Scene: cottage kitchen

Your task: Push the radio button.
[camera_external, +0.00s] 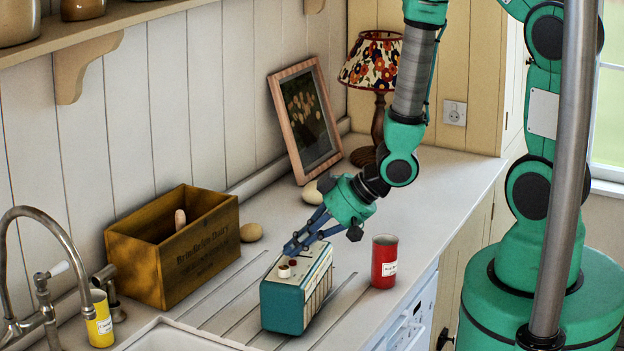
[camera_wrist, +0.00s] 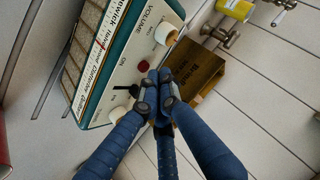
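The radio (camera_external: 283,305), a teal box with a cream top panel, stands on the counter; it also shows in the wrist view (camera_wrist: 118,35). A red button (camera_external: 292,263) sits on its top panel beside a white knob (camera_external: 284,271). In the wrist view the red button (camera_wrist: 143,67) is just beside the fingertips. My gripper (camera_external: 291,249) has its blue fingers closed together and empty, low over the radio's top panel. In the wrist view my gripper (camera_wrist: 158,78) overlaps the panel near the button; whether it touches the panel I cannot tell.
A wooden crate (camera_external: 185,258) stands left of the radio and a red can (camera_external: 384,262) right of it. A yellow can (camera_external: 99,322) and a tap (camera_external: 45,235) are at the left. A lamp (camera_external: 375,60) and a framed picture (camera_external: 306,120) stand behind.

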